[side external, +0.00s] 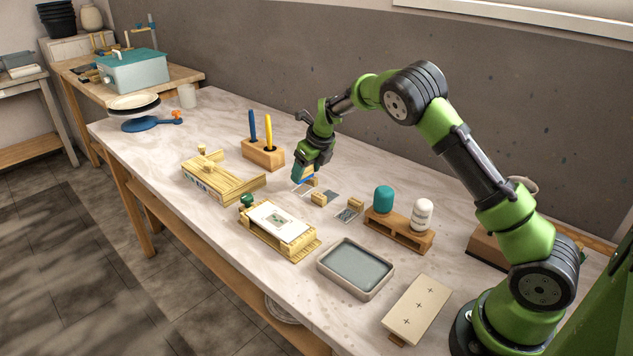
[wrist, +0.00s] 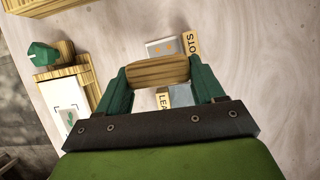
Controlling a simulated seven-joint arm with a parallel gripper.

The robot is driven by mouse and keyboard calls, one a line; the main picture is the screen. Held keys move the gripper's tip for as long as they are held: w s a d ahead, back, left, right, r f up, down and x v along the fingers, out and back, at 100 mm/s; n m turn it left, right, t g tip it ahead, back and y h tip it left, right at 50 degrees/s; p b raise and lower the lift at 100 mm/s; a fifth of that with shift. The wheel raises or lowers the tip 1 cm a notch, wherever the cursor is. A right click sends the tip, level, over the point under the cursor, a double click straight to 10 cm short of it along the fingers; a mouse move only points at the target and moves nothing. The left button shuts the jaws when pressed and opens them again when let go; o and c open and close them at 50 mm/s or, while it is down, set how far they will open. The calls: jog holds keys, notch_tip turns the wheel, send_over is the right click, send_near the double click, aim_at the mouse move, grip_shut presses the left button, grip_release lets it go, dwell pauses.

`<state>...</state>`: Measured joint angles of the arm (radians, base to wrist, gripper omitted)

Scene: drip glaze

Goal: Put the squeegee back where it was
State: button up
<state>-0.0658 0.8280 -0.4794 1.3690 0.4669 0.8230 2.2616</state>
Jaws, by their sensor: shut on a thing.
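My gripper (side external: 306,170) is above the middle of the table, pointing down, shut on the squeegee (side external: 302,178). In the side view the squeegee shows a blue edge below the fingers. In the wrist view my gripper (wrist: 160,78) has its two green fingers at either end of the squeegee's wooden bar (wrist: 158,71). The squeegee's lower part is hidden there. The squeegee is close over the small stencil cards; whether it touches anything I cannot tell. A wooden printing frame (side external: 306,246) with a green knob and a white sheet (side external: 277,220) is nearer the front.
Several stencil cards with wooden blocks (side external: 319,199) lie beneath and right of the gripper. A pen block (side external: 264,154), a wooden press box (side external: 214,180), a stamp stand (side external: 398,232), a grey tray (side external: 356,269) and a marked board (side external: 417,308) stand around. Bare table lies toward the left.

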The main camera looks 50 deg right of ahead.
jog(key=w, duration=0.3)
jog(key=w+d, duration=0.1)
jog(key=w, duration=0.4)
jog(key=shift+w+d+f, duration=0.35)
jog(key=shift+d+f, duration=0.05)
jog(key=shift+f, duration=1.75)
jog(key=o, duration=0.9)
jog(key=shift+f, duration=0.15)
jog(key=shift+o, duration=0.2)
